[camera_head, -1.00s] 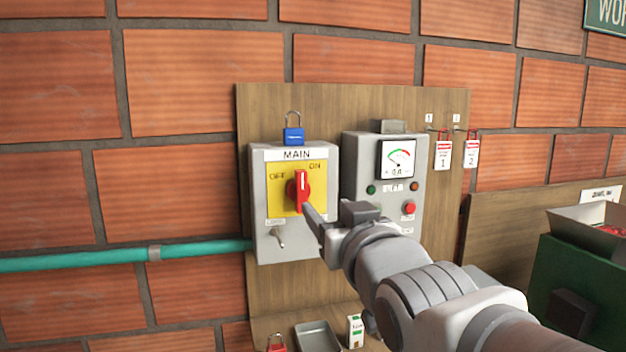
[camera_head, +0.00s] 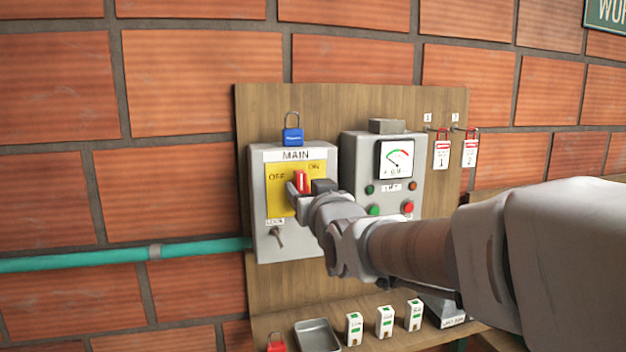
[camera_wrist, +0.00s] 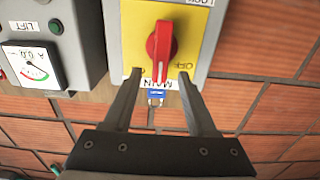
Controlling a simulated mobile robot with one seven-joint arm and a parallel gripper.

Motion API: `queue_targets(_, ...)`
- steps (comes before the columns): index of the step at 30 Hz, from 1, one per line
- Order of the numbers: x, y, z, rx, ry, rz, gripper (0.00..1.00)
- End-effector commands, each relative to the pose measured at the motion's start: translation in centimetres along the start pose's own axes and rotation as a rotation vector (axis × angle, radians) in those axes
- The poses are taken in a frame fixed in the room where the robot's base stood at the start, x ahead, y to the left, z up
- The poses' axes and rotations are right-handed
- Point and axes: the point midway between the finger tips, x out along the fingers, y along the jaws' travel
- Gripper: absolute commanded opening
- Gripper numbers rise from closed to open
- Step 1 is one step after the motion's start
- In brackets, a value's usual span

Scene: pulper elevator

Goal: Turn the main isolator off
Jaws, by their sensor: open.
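The main isolator is a grey box (camera_head: 290,250) with a yellow plate (camera_head: 277,205), marked OFF on its left and ON on its right. Its red handle (camera_head: 301,181) stands about upright; my gripper hides its lower part. In the wrist view, upside down, the red handle (camera_wrist: 161,48) shows whole. My gripper (camera_wrist: 160,76) is open, with its fingertips near the plate on either side of the handle's MAIN-side end. I cannot tell whether they touch it. In the head view, my gripper (camera_head: 308,192) is in front of the plate's right part.
A blue padlock (camera_head: 292,135) is on top of the box. A grey lift panel (camera_head: 417,185) with a gauge and buttons stands close on the right. Several small boxes and a tray (camera_head: 318,334) are below.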

Motion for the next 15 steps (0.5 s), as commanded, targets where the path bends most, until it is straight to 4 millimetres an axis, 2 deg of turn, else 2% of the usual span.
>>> queue_targets(6, 3.0, 0.0, -0.1, 0.001, 0.000, -0.001, 0.57)
queue_targets(15, 4.8, -0.1, 0.0, 0.000, 0.001, -0.001, 0.57)
